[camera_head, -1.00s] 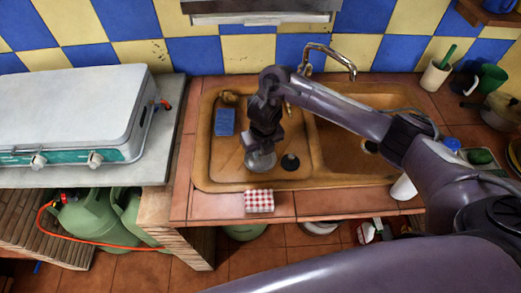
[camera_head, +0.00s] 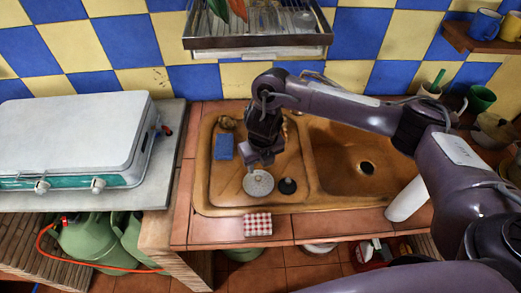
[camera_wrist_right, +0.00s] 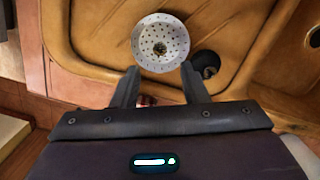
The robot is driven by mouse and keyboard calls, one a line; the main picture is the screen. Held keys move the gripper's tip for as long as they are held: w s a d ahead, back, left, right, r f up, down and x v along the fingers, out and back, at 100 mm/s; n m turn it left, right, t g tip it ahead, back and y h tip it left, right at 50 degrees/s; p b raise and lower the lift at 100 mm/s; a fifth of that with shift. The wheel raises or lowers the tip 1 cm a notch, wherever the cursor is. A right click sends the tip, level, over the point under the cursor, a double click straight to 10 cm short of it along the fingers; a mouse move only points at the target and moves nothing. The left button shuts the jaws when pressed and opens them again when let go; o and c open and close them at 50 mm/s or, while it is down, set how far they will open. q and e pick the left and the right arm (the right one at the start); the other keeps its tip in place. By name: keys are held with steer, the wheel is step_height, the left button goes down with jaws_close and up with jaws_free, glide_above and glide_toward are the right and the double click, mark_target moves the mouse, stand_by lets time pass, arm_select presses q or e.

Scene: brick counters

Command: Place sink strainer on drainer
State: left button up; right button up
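A dish drainer rack (camera_head: 258,42) hangs on the tiled wall above the sink. My left gripper is not in view.
A blue sponge (camera_head: 224,147) lies left in the sink. A checked red-and-white box (camera_head: 257,224) is on the front ledge. A white cylinder (camera_head: 407,200) stands at the right edge. The tap is partly behind my right arm. A stove (camera_head: 75,135) is at left.

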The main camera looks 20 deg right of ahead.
steer(key=shift+s+r, duration=0.15)
steer(key=shift+r, duration=0.95)
steer(key=shift+s+r, duration=0.15)
steer(key=shift+r, duration=0.95)
